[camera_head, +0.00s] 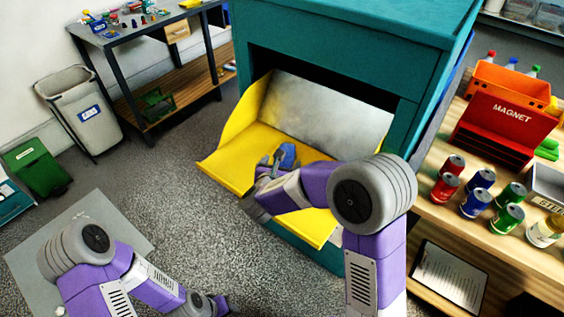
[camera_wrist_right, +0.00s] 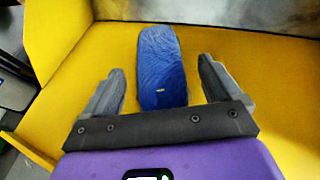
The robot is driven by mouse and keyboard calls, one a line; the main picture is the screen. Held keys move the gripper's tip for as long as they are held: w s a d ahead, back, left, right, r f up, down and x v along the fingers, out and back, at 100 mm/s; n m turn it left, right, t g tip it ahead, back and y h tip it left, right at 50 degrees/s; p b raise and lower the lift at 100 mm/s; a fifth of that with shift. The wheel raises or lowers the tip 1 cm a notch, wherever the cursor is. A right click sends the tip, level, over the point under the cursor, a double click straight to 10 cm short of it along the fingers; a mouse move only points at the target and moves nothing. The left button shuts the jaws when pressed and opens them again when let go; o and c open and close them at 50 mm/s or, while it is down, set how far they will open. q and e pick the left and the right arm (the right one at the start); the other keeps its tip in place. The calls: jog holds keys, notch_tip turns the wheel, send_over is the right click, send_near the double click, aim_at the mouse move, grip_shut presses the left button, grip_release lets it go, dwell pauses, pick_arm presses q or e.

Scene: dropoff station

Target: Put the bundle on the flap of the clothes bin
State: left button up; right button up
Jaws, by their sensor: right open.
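The blue bundle (camera_head: 287,155) lies on the yellow flap (camera_head: 232,162) of the teal clothes bin (camera_head: 345,32). In the right wrist view the bundle (camera_wrist_right: 161,62) is long and rounded, flat on the yellow surface (camera_wrist_right: 85,60). My right gripper (camera_head: 271,168) is over the flap. In the right wrist view its fingers (camera_wrist_right: 160,72) are spread apart, one on each side of the bundle's near part, with yellow gaps between. My left gripper (camera_head: 214,304) is low at the bottom of the head view, away from the bin; its jaw opening is unclear.
A wooden bench (camera_head: 425,187) at the right holds several cans and a red MAGNET box (camera_head: 497,123). A grey waste bin (camera_head: 80,105), a green bin (camera_head: 36,166) and a workbench (camera_head: 143,31) stand at the left. Grey floor lies clear before the clothes bin.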

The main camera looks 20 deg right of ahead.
jog(key=p+v, duration=0.1)
jog(key=v, duration=0.9)
jog(key=shift+s+a, duration=0.25)
jog(key=shift+s, duration=0.1)
